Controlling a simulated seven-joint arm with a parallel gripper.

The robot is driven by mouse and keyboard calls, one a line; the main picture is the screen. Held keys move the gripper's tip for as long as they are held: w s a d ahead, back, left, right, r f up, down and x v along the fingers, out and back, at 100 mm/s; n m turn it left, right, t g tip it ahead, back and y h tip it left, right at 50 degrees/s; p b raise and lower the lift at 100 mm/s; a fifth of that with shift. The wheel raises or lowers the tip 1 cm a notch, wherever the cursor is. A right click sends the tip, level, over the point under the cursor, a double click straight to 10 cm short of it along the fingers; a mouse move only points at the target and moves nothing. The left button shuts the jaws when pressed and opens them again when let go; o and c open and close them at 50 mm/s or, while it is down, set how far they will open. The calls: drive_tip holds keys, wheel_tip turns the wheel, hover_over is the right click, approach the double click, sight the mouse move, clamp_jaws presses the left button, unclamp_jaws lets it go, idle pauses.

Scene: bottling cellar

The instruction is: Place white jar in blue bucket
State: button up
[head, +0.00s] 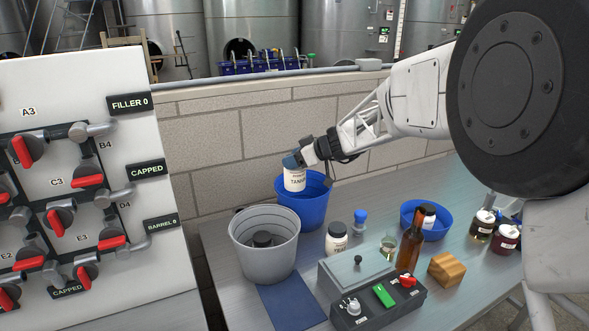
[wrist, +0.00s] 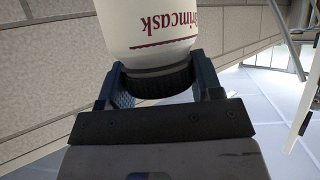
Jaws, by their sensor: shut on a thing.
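My gripper (head: 294,160) is shut on the white jar (head: 295,180), which carries a dark printed label. In the head view the jar is upright and over the blue bucket (head: 305,208), in front of part of its rim. I cannot tell whether the jar's base is above the rim or slightly inside. In the wrist view the jar (wrist: 150,25) has its black lid between the two fingers (wrist: 155,88) of my gripper. The inside of the bucket is mostly hidden in the head view, and the wrist view does not show the bucket.
A grey bucket (head: 264,255) stands close in front. Another white jar (head: 336,240), a brown bottle (head: 409,245), a blue bowl (head: 436,230), a wooden block (head: 447,268) and a control box (head: 380,306) stand on the table. A block wall (head: 220,140) runs behind; a valve panel (head: 75,200) stands left.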

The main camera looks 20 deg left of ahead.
idle(0.3)
drive_tip(key=shift+f, duration=1.75)
drive_tip(key=o, duration=1.4)
drive_tip(key=shift+c, duration=0.2)
drive_tip(key=v, duration=1.2)
drive_tip(key=shift+s, duration=0.1)
